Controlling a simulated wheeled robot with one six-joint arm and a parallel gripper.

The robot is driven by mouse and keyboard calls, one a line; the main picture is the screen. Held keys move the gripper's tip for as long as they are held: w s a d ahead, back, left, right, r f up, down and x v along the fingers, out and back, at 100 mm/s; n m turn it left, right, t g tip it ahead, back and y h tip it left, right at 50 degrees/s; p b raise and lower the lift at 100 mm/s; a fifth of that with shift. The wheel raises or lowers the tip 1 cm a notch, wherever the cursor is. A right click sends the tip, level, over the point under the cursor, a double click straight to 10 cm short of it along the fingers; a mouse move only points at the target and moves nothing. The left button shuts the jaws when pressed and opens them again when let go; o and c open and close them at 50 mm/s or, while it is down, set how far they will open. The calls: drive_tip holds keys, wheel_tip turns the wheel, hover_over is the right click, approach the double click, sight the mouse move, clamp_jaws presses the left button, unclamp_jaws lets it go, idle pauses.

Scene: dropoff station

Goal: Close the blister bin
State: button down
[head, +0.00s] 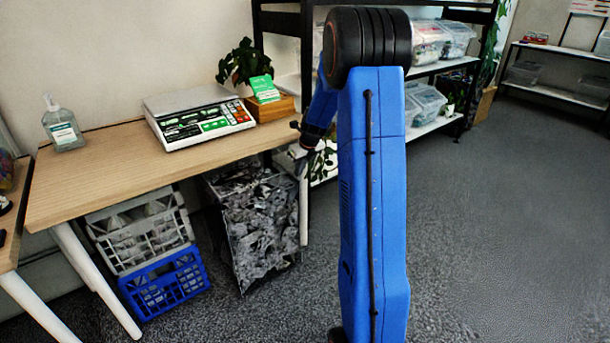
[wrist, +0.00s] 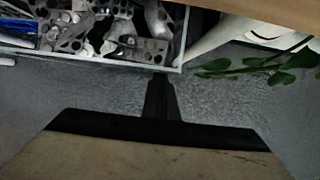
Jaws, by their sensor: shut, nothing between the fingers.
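The blister bin (head: 248,243) is a clear-sided box full of silvery blister packs, standing on the floor under the table's right end. In the wrist view, the blister bin (wrist: 178,62) is at the top left with its pale rim and contents showing. No lid covers the part I see; the rest is out of frame. My gripper (wrist: 160,80) is shut and empty, pointing toward the bin's near rim. I cannot tell whether it touches the rim. In the head view it is small and dark, beside the bin's upper right, partly hidden by my arm.
The wooden table (head: 110,165) overhangs the bin and holds a scale (head: 195,118), a sanitizer bottle (head: 62,125) and a potted plant (head: 242,65). A grey crate (head: 140,232) on a blue crate (head: 167,285) stands left of the bin. Grey floor (head: 500,220) is open at right.

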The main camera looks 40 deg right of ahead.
sight(291, 163)
drive_tip(key=shift+w+a, duration=0.1)
drive_tip(key=shift+w, duration=2.75)
